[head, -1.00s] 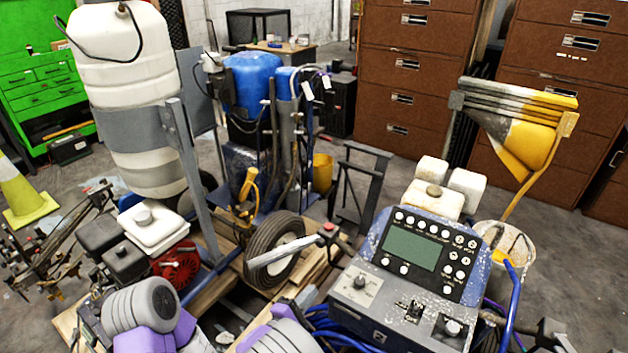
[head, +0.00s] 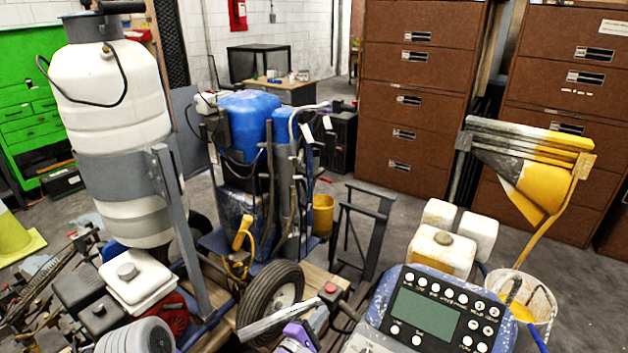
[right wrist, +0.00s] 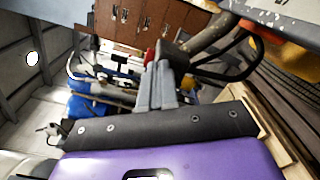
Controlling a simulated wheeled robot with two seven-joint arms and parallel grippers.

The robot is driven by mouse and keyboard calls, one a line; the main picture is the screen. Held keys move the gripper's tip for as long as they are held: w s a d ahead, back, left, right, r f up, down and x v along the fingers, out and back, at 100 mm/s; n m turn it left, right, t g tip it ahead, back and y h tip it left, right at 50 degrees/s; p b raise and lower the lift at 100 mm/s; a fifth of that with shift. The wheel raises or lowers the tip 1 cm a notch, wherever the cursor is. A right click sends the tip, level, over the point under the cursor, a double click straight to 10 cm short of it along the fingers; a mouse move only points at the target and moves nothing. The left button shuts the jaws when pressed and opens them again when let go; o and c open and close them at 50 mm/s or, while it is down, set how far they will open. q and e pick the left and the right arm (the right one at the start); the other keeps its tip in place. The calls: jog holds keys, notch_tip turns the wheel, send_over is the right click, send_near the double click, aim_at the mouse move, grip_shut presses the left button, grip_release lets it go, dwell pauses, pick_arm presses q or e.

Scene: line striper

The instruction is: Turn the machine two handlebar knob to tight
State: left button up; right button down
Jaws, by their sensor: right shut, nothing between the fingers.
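A red knob (head: 330,288) sits at the end of a handlebar with a pale, worn grip (head: 272,318), in front of a black wheel; I take it for the handlebar knob. My right gripper (head: 319,316), purple behind grey fingers, is just below the knob in the head view. In the right wrist view its grey fingers (right wrist: 160,78) are shut together and empty. A small red part (right wrist: 150,56) shows right by their tips; I cannot tell whether they touch. The knob's setting is not readable. My left gripper is out of view.
A control box (head: 425,315) with a screen and buttons stands close to the right of my right gripper. A blue machine (head: 248,120) and a big white tank (head: 110,95) stand behind and left. A bucket (head: 535,300) is at right.

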jog(key=shift+w+d+r, duration=0.2)
jog(key=shift+w+d, duration=0.05)
jog(key=shift+r, duration=0.1)
dwell(0.5)
jog(key=shift+d+b, duration=0.1)
jog(key=shift+b, duration=0.25)
jog(key=shift+s+d+f+b, duration=0.1)
jog(key=shift+d+f+b, duration=0.1)
jog(key=shift+f+b, duration=0.6)
jog(key=shift+s+d+f+b, duration=0.1)
jog(key=shift+s+b, duration=0.05)
jog(key=shift+b, duration=0.55)
jog(key=shift+f, duration=0.15)
jog(key=shift+d, duration=0.2)
jog(key=v, duration=0.6)
jog(key=shift+r, duration=0.2)
